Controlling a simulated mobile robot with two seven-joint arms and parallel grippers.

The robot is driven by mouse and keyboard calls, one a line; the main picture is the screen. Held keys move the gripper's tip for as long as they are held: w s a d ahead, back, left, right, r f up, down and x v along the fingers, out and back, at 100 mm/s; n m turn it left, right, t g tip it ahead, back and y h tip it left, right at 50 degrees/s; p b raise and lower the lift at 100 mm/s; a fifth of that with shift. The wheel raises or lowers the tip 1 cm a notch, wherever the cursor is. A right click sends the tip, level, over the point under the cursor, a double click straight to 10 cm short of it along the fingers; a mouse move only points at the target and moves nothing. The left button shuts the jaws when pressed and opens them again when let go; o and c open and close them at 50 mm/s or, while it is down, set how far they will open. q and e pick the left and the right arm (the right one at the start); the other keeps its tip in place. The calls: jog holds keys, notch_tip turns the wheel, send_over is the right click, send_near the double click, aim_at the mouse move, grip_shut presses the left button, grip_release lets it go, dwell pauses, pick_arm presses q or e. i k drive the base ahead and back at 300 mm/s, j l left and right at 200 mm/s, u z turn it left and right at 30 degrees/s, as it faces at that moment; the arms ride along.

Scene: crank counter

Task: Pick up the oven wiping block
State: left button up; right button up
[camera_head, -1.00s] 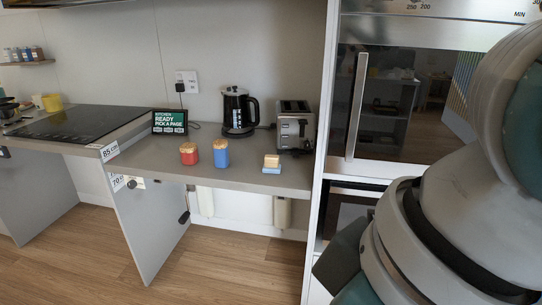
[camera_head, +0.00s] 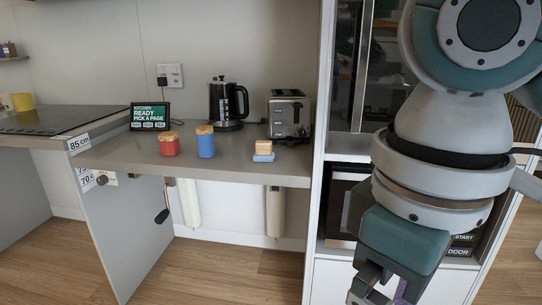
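A small block (camera_head: 263,151) with a wooden upper part and a blue base sits on the grey counter near its front right edge, in front of the toaster; it looks like the wiping block. My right arm comes in from the right, in front of the oven cabinet. Its gripper (camera_head: 378,292) is at the bottom edge of the picture, right of and below the block and well apart from it. The fingertips are cut off, so I cannot tell whether it is open. My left gripper is not in view.
On the counter (camera_head: 210,168) stand a red jar (camera_head: 169,145), a blue jar (camera_head: 205,143), a black kettle (camera_head: 226,104), a toaster (camera_head: 289,114) and a small screen (camera_head: 150,116). The tall oven cabinet (camera_head: 316,190) bounds the counter on the right. Counter space around the block's front and left is clear.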

aim_at(263, 154)
jog(key=i+j+z, duration=0.4)
jog(key=i+j, duration=0.15)
jog(key=i+j+z, duration=0.2)
jog(key=i+j, duration=0.15)
jog(key=i+j+z, duration=0.2)
jog(key=i+j, duration=0.15)
jog(key=i+j+z, duration=0.2)
jog(key=j, duration=0.25)
jog(key=i+j+z, duration=0.2)
jog(key=j, duration=0.3)
jog(key=i+j+z, duration=0.2)
jog(key=j, duration=0.25)
jog(key=i+j+z, duration=0.15)
jog(key=j, duration=0.4)
